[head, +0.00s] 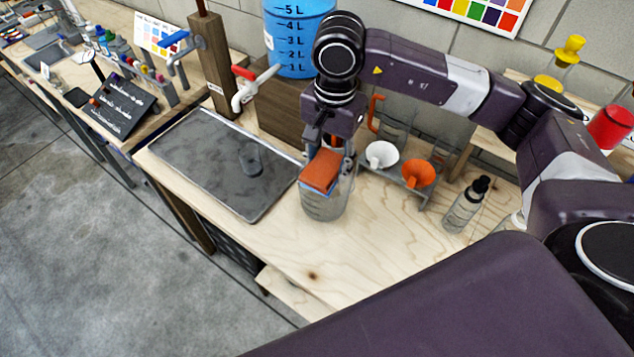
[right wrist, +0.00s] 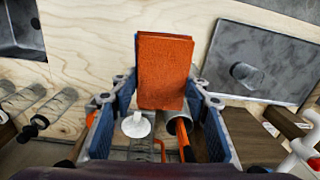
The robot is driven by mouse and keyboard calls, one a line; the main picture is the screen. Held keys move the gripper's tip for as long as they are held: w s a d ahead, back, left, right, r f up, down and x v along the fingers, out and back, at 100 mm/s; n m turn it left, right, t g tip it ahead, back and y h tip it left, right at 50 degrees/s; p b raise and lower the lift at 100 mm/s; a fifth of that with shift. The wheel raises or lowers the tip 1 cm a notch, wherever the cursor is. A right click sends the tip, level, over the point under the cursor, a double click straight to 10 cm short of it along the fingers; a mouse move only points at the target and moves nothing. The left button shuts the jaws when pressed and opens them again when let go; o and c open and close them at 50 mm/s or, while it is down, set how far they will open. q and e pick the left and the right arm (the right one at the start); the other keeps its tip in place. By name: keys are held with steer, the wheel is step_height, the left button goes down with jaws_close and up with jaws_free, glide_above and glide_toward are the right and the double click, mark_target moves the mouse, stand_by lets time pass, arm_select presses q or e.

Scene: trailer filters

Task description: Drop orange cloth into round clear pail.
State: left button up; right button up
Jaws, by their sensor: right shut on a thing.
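The orange cloth (head: 321,171) is a folded block held in my right gripper (head: 325,168). In the right wrist view the cloth (right wrist: 164,68) sits between the blue finger pads of that gripper (right wrist: 164,88). The round clear pail (head: 326,207) stands on the wooden bench, beside the right edge of the grey tray. In the head view the cloth and fingers overlap the pail's upper part; I cannot tell whether the cloth is above the rim or partly inside. The cloth and fingers hide much of the pail's opening. My left gripper is not in view.
A rack with white (head: 381,154) and orange (head: 418,173) funnels stands to the right, near a dropper bottle (head: 466,205). A blue water tank (head: 292,40) stands behind. The bench front is clear.

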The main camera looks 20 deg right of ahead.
steer(key=w+d+m+p, duration=0.4)
steer(key=w+m, duration=0.1)
steer(key=m, duration=0.4)
steer(key=shift+w+d+f+m+b, duration=0.15)
steer(key=shift+f+m+b, duration=0.25)
steer(key=shift+f, duration=0.65)
steer(key=shift+w+d+f+m+b, duration=0.1)
steer(key=shift+d+f+m+b, duration=0.2)
steer(key=shift+f, duration=0.7)
steer(key=shift+w+d+f+m+b, duration=0.15)
steer(key=shift+f+m+b, duration=0.3)
steer(key=shift+f, duration=0.6)
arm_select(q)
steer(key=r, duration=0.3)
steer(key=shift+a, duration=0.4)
arm_select(e)
steer(key=o, duration=1.2)
steer(key=shift+s, duration=0.15)
step_height(320, 180, up, 12)
steer(key=shift+r, duration=0.1)
